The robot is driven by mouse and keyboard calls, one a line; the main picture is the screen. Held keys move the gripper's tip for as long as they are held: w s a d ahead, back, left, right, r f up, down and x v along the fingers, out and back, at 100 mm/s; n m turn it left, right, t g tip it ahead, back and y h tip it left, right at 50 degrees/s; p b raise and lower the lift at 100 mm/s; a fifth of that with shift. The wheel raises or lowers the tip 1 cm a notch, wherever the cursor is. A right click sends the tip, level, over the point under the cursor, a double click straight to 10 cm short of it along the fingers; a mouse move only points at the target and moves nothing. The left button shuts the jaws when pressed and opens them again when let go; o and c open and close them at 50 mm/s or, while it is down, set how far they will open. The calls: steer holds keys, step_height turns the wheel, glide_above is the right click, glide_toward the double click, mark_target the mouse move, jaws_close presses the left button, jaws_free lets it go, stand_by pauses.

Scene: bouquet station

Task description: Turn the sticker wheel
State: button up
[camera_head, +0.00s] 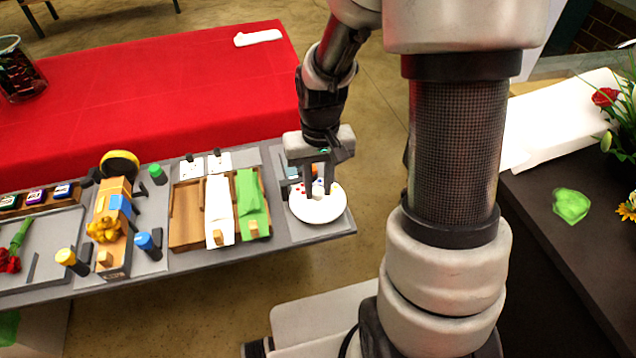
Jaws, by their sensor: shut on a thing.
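The sticker wheel (318,211) is a round white disc with small coloured marks, lying at the right end of the grey station table. My gripper (319,188) points down over the wheel, its fingers at the upper middle part of the disc. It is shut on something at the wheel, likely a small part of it. The fingers hide that part, so its shape cannot be told.
Left of the wheel is a wooden tray (186,240) with white and green sheets. A red-covered table (150,90) lies behind. A dark table (560,240) with flowers is at right.

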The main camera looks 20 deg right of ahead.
mark_target(318, 188)
steer(key=n+p, duration=0.1)
steer(key=n, duration=0.4)
steer(key=shift+r+n, duration=0.1)
steer(key=shift+n, duration=0.2)
steer(key=n+p, duration=0.2)
steer(key=n, duration=0.3)
steer(key=shift+n, duration=0.4)
steer(key=o, duration=0.8)
steer(key=r+p, duration=0.1)
steer(key=r, duration=0.7)
steer(key=r+p, duration=0.1)
steer(key=r, duration=0.8)
steer(key=shift+w+d+r+p, duration=0.1)
steer(key=shift+w+r+p, duration=0.1)
steer(key=shift+p, duration=0.15)
